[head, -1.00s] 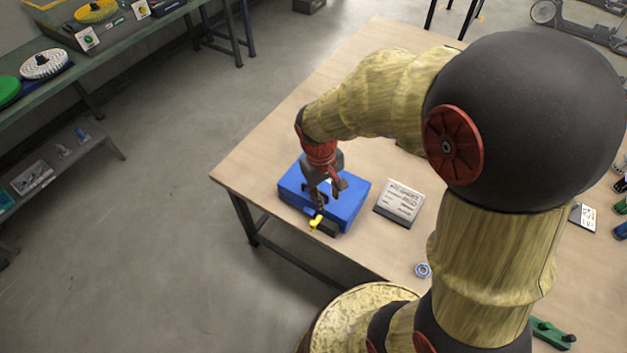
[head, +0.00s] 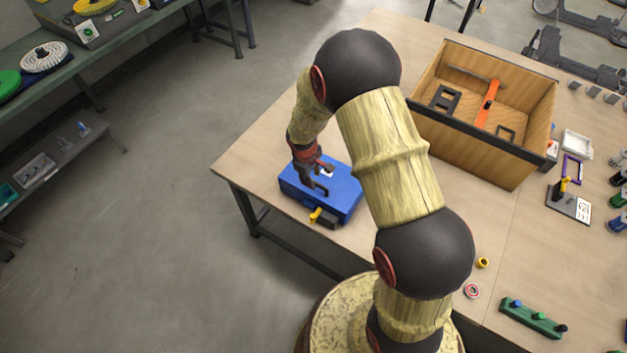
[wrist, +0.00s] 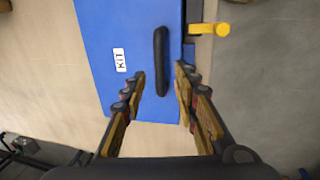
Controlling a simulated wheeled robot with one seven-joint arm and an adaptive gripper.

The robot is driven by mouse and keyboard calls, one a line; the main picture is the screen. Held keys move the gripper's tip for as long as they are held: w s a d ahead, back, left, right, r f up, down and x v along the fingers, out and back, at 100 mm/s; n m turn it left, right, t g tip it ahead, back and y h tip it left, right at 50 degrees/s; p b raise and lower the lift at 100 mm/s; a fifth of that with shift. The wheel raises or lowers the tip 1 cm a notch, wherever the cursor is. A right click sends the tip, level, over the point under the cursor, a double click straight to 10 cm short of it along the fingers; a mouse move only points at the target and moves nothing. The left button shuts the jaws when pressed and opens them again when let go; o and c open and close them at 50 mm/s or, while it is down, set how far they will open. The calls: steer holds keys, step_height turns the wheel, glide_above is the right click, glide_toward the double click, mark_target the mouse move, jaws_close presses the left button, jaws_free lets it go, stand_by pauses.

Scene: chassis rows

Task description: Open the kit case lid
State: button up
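The blue kit case (head: 345,204) lies on the near left corner of the table, its lid down. In the wrist view the blue lid (wrist: 105,28) carries a white KIT label (wrist: 120,60) and a black bar handle (wrist: 161,62). A yellow latch-like piece (head: 316,215) sits at the case's front edge; it also shows in the wrist view (wrist: 222,29). My gripper (head: 318,186) is over the lid, fingers pointing down. In the wrist view my gripper (wrist: 160,72) is open, with the handle between its fingertips in the picture. I cannot tell whether it touches the handle.
A wooden crate (head: 470,150) with parts inside stands behind my arm to the right. A green block (head: 534,320) and small rings (head: 472,291) lie near the table's front edge. The table (head: 262,150) left of and behind the case is clear.

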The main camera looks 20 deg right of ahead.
steer(key=shift+w+d+f, duration=0.1)
steer(key=shift+d+f, duration=0.05)
steer(key=shift+f, duration=0.6)
steer(key=shift+w+d+f, duration=0.1)
steer(key=shift+f, duration=0.65)
steer(key=shift+c, duration=0.7)
jaws_close()
